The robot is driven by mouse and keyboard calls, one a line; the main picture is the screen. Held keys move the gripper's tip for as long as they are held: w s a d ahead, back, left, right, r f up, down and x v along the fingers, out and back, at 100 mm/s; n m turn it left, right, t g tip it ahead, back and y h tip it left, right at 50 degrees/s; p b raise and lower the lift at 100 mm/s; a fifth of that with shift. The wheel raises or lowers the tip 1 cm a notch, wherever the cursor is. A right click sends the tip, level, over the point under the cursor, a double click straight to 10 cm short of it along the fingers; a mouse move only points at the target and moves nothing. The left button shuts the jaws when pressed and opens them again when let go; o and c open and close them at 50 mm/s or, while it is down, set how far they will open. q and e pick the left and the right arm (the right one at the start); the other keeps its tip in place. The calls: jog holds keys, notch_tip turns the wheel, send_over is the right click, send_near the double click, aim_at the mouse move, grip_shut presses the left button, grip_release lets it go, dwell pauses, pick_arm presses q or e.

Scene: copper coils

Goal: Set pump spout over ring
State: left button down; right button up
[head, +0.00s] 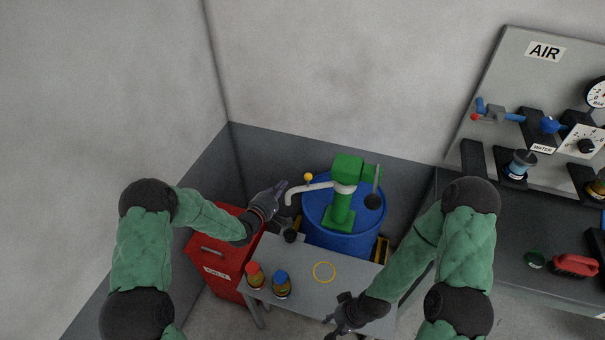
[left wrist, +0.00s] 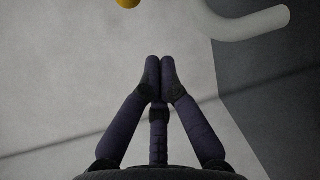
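The green pump (head: 343,195) stands on a blue drum (head: 315,205). Its pale curved spout (head: 312,188) reaches left, its end bending down beyond the drum's left rim. The yellow ring (head: 324,271) lies flat on the grey table (head: 310,255), so the spout end is up and to the left of it in the head view. My left gripper (head: 283,186) is just left of the spout end, apart from it. In the left wrist view its fingertips (left wrist: 160,62) are together with nothing between them; the spout (left wrist: 255,24) shows at upper right. My right gripper (head: 332,318) is open and empty at the table's front edge.
A red-capped jar (head: 254,275) and a blue-capped jar (head: 282,285) stand on the table's left part. A yellow ball (head: 308,176) is by the spout. A red cabinet (head: 213,265) stands left.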

aim_at(310, 189)
pick_arm(q)
jog(key=x, duration=1)
jog(key=s, duration=0.1)
jog(key=s+d, duration=0.1)
jog(key=s, duration=0.1)
jog(key=shift+s+d+r, duration=0.3)
jog(key=shift+r, duration=0.05)
jog(key=shift+s, duration=0.1)
